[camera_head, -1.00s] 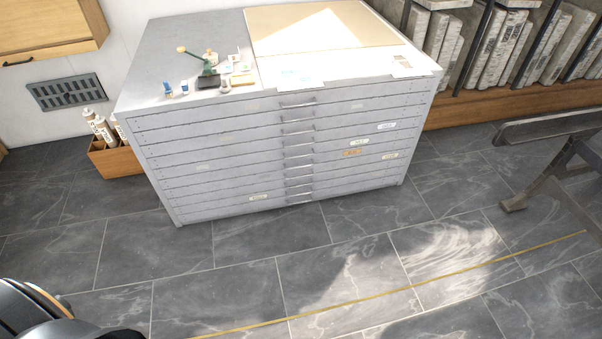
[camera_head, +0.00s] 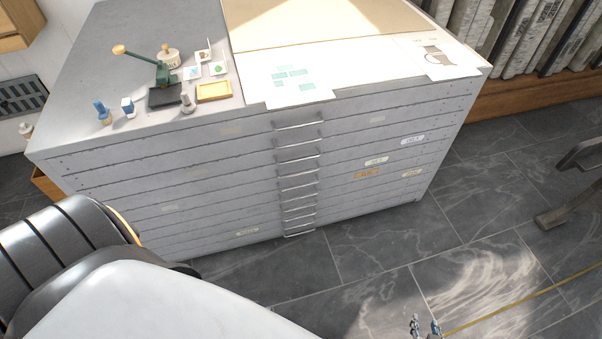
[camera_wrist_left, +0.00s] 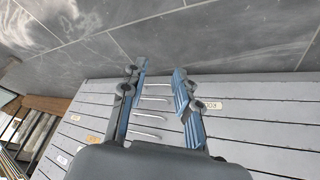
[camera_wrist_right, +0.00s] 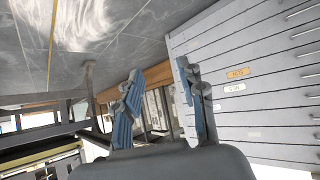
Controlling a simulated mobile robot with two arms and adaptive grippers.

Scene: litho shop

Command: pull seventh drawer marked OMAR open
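The grey flat-file cabinet (camera_head: 150,165) stands ahead, its wide shallow drawers all shut. Metal bar handles (camera_head: 299,185) run in one column down its middle. Small name labels, several white (camera_head: 412,140) and one orange (camera_head: 367,174), sit on the drawer fronts; I cannot make out OMAR on any. In the left wrist view my left gripper (camera_wrist_left: 158,75) is open and empty, with handles (camera_wrist_left: 152,115) showing between and beyond its fingers. It is hidden in the head view. My right gripper (camera_head: 425,325) is open and empty, low in front of the cabinet; its fingers show apart in the right wrist view (camera_wrist_right: 160,80).
On the cabinet top are a small green press (camera_head: 150,65), stamps, a yellow-rimmed tray (camera_head: 214,91) and paper sheets (camera_head: 300,80). Stone slabs (camera_head: 530,35) stand on a wooden shelf at right. A dark metal stand (camera_head: 565,200) is at far right. The tiled floor before the cabinet is clear.

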